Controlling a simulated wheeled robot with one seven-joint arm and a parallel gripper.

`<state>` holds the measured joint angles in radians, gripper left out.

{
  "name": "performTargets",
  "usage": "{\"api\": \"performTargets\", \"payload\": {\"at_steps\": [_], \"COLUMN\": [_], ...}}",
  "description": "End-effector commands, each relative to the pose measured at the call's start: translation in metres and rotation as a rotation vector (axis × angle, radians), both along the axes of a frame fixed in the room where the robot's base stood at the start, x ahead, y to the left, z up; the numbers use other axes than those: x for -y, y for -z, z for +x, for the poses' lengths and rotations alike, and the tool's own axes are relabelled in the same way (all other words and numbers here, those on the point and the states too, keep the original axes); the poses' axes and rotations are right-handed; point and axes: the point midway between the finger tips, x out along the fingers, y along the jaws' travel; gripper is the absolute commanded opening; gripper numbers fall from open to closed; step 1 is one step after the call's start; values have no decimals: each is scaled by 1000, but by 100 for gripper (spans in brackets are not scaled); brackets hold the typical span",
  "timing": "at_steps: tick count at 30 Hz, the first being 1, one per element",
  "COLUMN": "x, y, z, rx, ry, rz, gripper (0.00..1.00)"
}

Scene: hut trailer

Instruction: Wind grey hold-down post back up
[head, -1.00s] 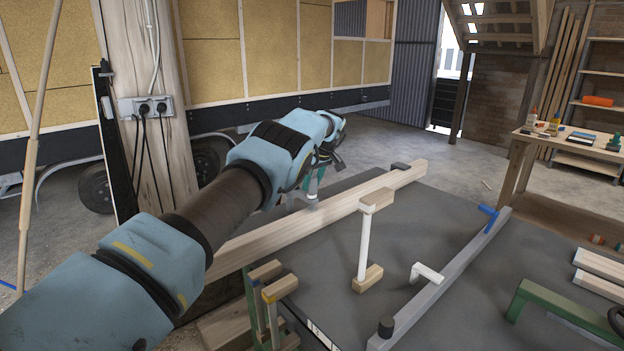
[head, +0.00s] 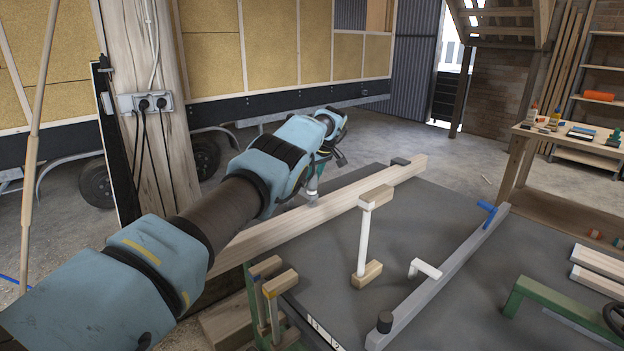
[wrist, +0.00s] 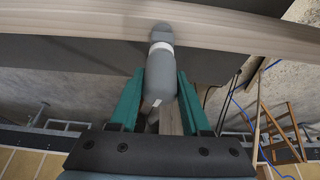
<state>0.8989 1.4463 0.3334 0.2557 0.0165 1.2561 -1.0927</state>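The grey hold-down post (head: 312,199) shows small in the head view, at the long pale beam (head: 365,193). In the wrist view a rounded grey post (wrist: 160,80) with a white band lies between the two green fingers, its upper end over the beam (wrist: 230,35). My gripper (head: 317,177) is low over the beam's left part. In the wrist view my gripper (wrist: 160,76) has one finger on each side of the post. Whether the fingers touch it is not clear. The post's lower end is hard to make out.
A white upright with wooden blocks (head: 363,240) stands beside the beam. A grey rail (head: 440,280) with a blue handle (head: 487,211) and a white bracket (head: 425,268) lie to the right. A wooden pillar (head: 150,60) is at left.

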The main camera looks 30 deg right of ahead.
Motion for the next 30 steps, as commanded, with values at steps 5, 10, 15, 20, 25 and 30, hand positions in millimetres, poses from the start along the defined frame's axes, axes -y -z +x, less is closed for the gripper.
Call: {"api": "performTargets", "payload": {"at_steps": [5, 10, 15, 20, 25, 30], "x": [0, 0, 0, 2, 3, 6], "y": [0, 0, 0, -6, -20, -54], "z": [0, 0, 0, -3, -10, -24], "rx": [0, 0, -1, 0, 0, 1], "ry": [0, 0, 0, 0, -1, 2], "rz": [0, 1, 1, -1, -1, -4], "gripper": [68, 76, 76, 76, 76, 76]}}
